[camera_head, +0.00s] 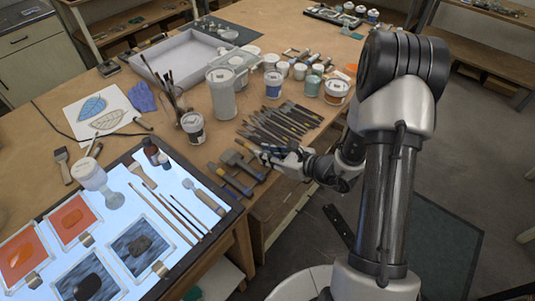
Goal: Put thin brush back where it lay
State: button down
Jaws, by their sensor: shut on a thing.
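My gripper (265,154) is low over the front edge of the wooden table, beside the row of brushes. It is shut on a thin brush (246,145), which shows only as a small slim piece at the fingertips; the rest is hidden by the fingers. Many dark-handled brushes (285,122) lie side by side on the table just behind and right of the gripper. Wider flat brushes (238,160) lie just left and in front of it. I cannot tell whether the held brush touches the table.
A lit glass panel (205,190) at the left bears thin brushes, bottles and coloured glass tiles. A grey canister (221,95), a can (193,127) with upright brushes and several paint jars (273,84) stand behind.

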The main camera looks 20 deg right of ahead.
jog(key=shift+f+b, duration=0.55)
jog(key=shift+b, duration=0.4)
dwell(1.1)
jog(key=c, duration=1.4)
grip_release()
jog(key=shift+d, duration=0.1)
jog(key=v, duration=1.2)
jog(key=s+a+r+n+g, duration=0.8)
jog(key=s+a+r+n, duration=0.25)
jog(key=a+n, duration=0.35)
jog(key=s+d+r+n+h, duration=0.2)
jog(key=s+n, duration=0.1)
jog(key=n, duration=0.1)
jog(key=s+d+r+n+t+h, duration=0.1)
jog(key=s+d+r+n+h, duration=0.1)
jog(key=n, duration=0.3)
jog(key=s+d+r+n+t+h, duration=0.1)
jog(key=s+d+r+n+h, duration=0.1)
jog(key=s+n+h, duration=0.1)
jog(key=shift+s+d+r+n+h, duration=0.2)
jog(key=shift+n+h, duration=0.15)
jog(key=shift+n, duration=0.2)
jog(key=shift+s+d+r+n+h, duration=0.2)
jog(key=shift+n+h, duration=0.15)
jog(key=shift+n, duration=0.2)
